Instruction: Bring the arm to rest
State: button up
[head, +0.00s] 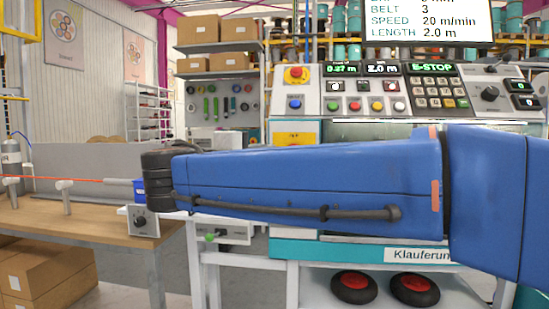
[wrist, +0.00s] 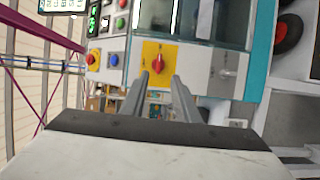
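My gripper (wrist: 160,77) shows in the wrist view with its two grey fingers apart and nothing between them. The fingers point toward a yellow plate with a red rotary switch (wrist: 158,66) on the machine front; a gap seems to lie between, but the distance is hard to tell. In the head view my blue arm stretches across the middle toward the left and covers part of the machine; my gripper's fingers cannot be made out there. The yellow plate (head: 296,139) shows just above my arm.
The machine's control panel (head: 420,90) has an E-STOP display, keypad and coloured buttons. A red emergency button (head: 296,74) sits at its left. A wooden bench (head: 90,222) with an orange cable (head: 60,183) stands left. Cardboard boxes (head: 45,272) lie under it. Black wheels (head: 354,287) rest on a lower shelf.

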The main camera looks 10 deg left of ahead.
jog(key=shift+s+a, duration=0.2)
jog(key=shift+s, duration=0.3)
jog(key=s+d+f+m+g, duration=0.1)
jog(key=d+f+g, duration=0.2)
jog(key=d+f, duration=0.55)
jog(key=s+d+f+m+g+y, duration=0.1)
jog(key=d+f+m+g, duration=0.3)
jog(key=d, duration=0.8)
jog(key=s+d+f+n+g, duration=0.1)
jog(key=s+d+f+g, duration=0.1)
jog(key=d+f, duration=0.7)
jog(key=s+d+f+m+g+y, duration=0.1)
jog(key=s+d+f+m+y, duration=0.2)
jog(key=s+f, duration=0.6)
jog(key=s+d+f+m+g+y, duration=0.1)
jog(key=s+d+f+m+y, duration=0.2)
jog(key=s+d+f+m, duration=0.3)
jog(key=s+f, duration=0.3)
jog(key=s, duration=0.2)
jog(key=shift+f+g, duration=0.3)
jog(key=shift+f, duration=0.05)
